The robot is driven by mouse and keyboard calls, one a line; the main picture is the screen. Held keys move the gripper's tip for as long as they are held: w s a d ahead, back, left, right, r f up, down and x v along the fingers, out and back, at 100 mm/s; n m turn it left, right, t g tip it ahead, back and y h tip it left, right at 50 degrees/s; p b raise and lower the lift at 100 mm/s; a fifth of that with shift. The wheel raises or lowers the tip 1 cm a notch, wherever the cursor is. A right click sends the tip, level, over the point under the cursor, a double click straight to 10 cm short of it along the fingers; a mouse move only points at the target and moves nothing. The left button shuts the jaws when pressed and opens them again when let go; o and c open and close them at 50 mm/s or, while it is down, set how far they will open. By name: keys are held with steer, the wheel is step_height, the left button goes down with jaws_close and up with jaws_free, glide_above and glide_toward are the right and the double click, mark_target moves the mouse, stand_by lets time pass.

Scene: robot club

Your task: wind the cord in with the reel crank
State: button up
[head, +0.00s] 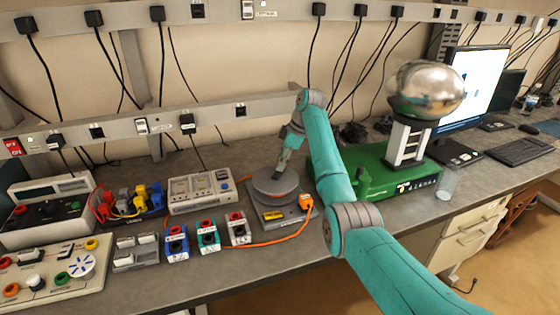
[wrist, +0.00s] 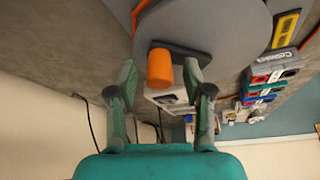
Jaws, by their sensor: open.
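The cord reel is a round grey drum (head: 276,188) on a dark base on the bench in the head view. An orange cord (head: 262,242) runs from the connector at its right side and along the bench front. In the wrist view the crank's orange knob (wrist: 160,68) stands on a dark arm over the grey drum top (wrist: 215,25). My gripper (head: 278,172) points down over the drum in the head view. It is open, with its two fingers on either side of the knob in the wrist view; I see no clear contact. The knob is hidden in the head view.
A green machine with a silver sphere (head: 426,90) stands right of the reel, with a clear cup (head: 446,184) beside it. A grey meter box (head: 200,191) and several small socket blocks (head: 207,237) stand to the left.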

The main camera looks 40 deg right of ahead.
jaws_close()
